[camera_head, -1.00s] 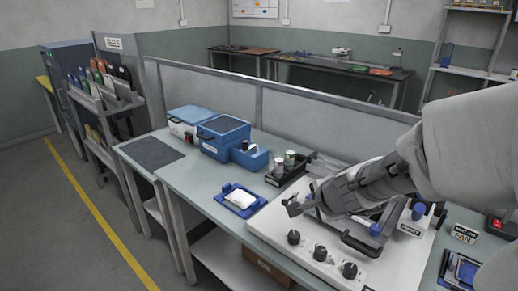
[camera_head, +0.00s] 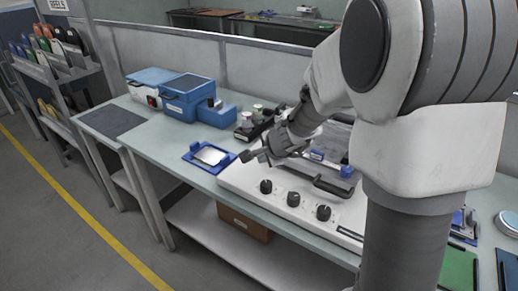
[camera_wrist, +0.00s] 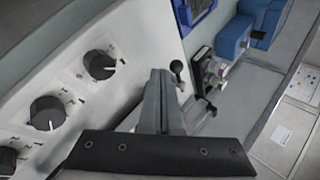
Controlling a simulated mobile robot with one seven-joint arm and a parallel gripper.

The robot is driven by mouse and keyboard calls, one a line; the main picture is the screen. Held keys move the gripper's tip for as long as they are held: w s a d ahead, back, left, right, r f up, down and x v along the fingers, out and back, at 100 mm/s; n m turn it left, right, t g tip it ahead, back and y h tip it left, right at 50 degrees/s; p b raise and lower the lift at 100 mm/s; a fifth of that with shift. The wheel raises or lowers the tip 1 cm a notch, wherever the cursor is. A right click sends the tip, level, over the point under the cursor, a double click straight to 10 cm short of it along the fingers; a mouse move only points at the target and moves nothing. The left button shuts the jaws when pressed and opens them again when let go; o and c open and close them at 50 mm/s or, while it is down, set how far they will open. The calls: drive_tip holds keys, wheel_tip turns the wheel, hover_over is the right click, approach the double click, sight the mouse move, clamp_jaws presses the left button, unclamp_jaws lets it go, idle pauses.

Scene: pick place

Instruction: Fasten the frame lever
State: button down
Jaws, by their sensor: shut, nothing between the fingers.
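The white machine (camera_head: 240,178) stands on the bench, with several black dials (camera_head: 293,199) on its front panel, also seen in the wrist view (camera_wrist: 101,64). A black handle bar (camera_head: 332,188) and a blue knob (camera_head: 347,171) sit on its top. In the wrist view a small lever with a black ball knob (camera_wrist: 177,67) stands just right of the fingertips. I cannot tell whether they touch. My gripper (camera_wrist: 160,76) is shut and empty; in the head view (camera_head: 248,155) it is over the machine's left end. My arm hides much of the machine.
A blue tray with a pale item (camera_head: 190,157) lies left of the machine. Blue boxes (camera_head: 184,103) and a holder with small bottles (camera_head: 243,133) stand behind. A dark mat (camera_head: 113,120) lies at the bench's far left. A low partition (camera_head: 260,68) runs behind.

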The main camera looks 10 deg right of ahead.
drive_tip(key=shift+w+a+f, duration=0.15)
drive_tip(key=shift+w+a, duration=0.05)
drive_tip(key=shift+w, duration=0.7)
